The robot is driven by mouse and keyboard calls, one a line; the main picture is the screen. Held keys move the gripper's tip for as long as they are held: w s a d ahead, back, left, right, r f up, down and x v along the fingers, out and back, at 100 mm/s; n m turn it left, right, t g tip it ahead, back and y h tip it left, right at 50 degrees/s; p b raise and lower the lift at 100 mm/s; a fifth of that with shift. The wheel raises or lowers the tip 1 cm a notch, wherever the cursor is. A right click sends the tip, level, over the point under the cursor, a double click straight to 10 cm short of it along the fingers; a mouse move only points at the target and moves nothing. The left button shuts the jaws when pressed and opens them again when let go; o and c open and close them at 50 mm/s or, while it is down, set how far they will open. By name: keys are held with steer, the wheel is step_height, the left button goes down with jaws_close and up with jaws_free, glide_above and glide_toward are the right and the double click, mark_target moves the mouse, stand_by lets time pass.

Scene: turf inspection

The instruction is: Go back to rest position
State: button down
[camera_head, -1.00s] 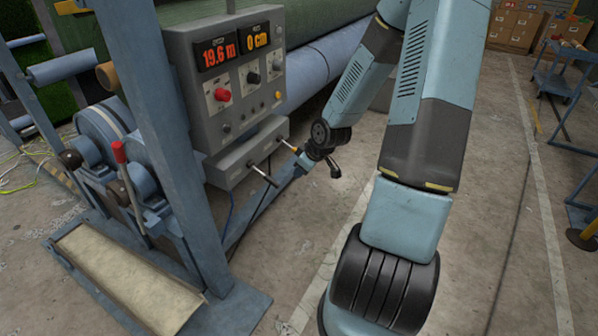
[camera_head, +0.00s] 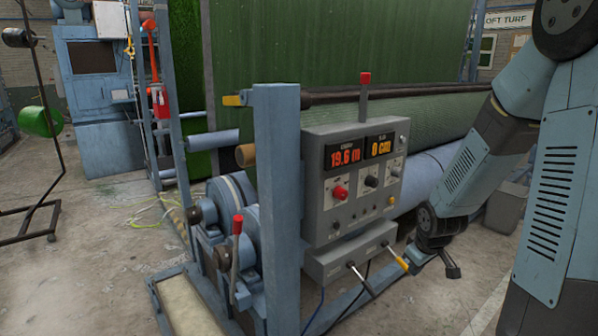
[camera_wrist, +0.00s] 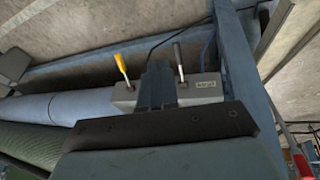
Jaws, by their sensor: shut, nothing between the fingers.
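My gripper (camera_head: 452,268) is at the lower right in the head view, at the end of my blue-grey arm. It is shut and empty, just right of a yellow-handled lever (camera_head: 398,259) and apart from it. A dark-handled lever (camera_head: 360,279) sits to the left on the same grey lever box (camera_head: 330,262). In the wrist view my shut gripper (camera_wrist: 160,75) points toward the lever box (camera_wrist: 205,88). There the yellow lever (camera_wrist: 121,66) is left of my fingers and the dark lever (camera_wrist: 180,62) is right.
The control panel (camera_head: 325,195) reads 19.6 m and 0 cm. A blue upright post (camera_head: 277,200) and a red-handled lever (camera_head: 236,250) stand left of it. Green turf (camera_head: 330,60) hangs behind, above a blue roller. Open concrete floor lies at left.

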steer(key=s+a+r+m, duration=0.3)
steer(key=s+a+r, duration=0.1)
steer(key=s+r, duration=0.6)
steer(key=s+a+r+m+t, duration=0.1)
steer(key=s+a+r, duration=0.3)
steer(key=s+r, duration=0.7)
step_height(320, 180, up, 4)
steer(key=shift+r+m+t, duration=0.15)
steer(key=shift+m+t, duration=0.15)
steer(key=shift+m, duration=0.6)
steer(key=shift+s+d, duration=0.1)
stand_by(2.9)
